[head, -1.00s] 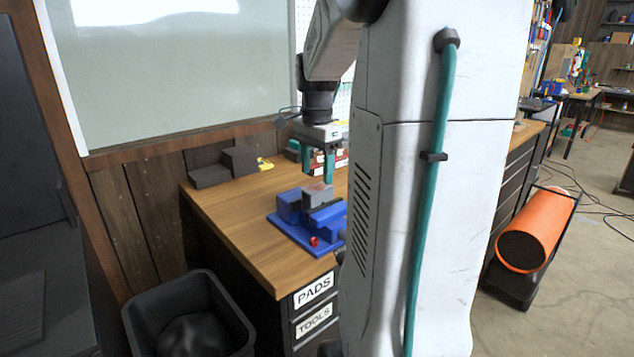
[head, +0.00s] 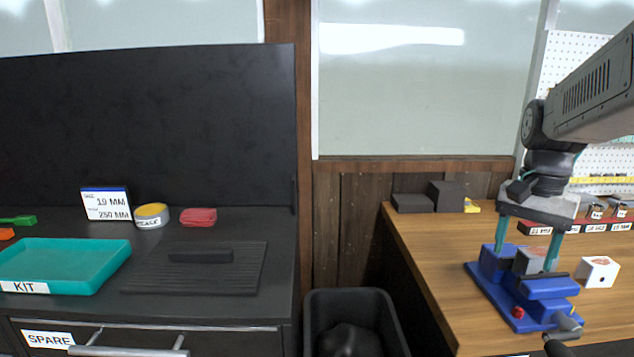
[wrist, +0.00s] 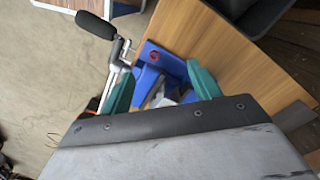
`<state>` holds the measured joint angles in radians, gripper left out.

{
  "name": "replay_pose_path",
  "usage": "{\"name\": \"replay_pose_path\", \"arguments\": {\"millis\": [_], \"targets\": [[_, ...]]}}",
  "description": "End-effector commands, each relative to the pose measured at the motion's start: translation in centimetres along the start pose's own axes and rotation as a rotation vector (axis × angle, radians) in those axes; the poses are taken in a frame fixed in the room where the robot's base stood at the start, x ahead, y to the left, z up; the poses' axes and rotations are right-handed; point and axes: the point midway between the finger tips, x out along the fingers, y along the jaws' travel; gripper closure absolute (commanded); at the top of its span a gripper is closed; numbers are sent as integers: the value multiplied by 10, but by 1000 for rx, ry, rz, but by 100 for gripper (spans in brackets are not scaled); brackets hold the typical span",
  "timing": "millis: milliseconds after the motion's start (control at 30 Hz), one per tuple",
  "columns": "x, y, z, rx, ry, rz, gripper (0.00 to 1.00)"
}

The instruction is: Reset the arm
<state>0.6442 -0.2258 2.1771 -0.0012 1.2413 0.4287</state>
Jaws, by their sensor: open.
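My gripper (head: 528,258) is at the right of the head view, pointing down over the blue vise (head: 548,290) on the wooden bench. Its two teal fingers are apart, one on each side of a grey block (head: 529,261) at the vise. I cannot tell whether the fingers touch the block. In the wrist view the teal fingers of my gripper (wrist: 160,90) are spread, with the blue vise (wrist: 165,62) between and beyond them. The block is mostly hidden there.
A white cube (head: 598,272) stands right of the vise. Dark blocks (head: 446,195) sit at the bench's back left. A black bin (head: 350,300) stands between the bench and a dark counter, which holds a teal KIT tray (head: 65,265) and a ribbed mat (head: 195,268).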

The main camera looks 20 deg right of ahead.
Motion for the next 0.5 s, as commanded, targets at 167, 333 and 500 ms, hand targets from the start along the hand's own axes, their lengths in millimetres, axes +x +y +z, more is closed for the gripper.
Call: {"name": "replay_pose_path", "arguments": {"millis": [167, 333, 500], "targets": [[12, -18, 86, -414, 26, 0, 38], [30, -19, 168, -807, 73, -9, 38], [39, -14, 213, -994, 126, -33, 38]]}}
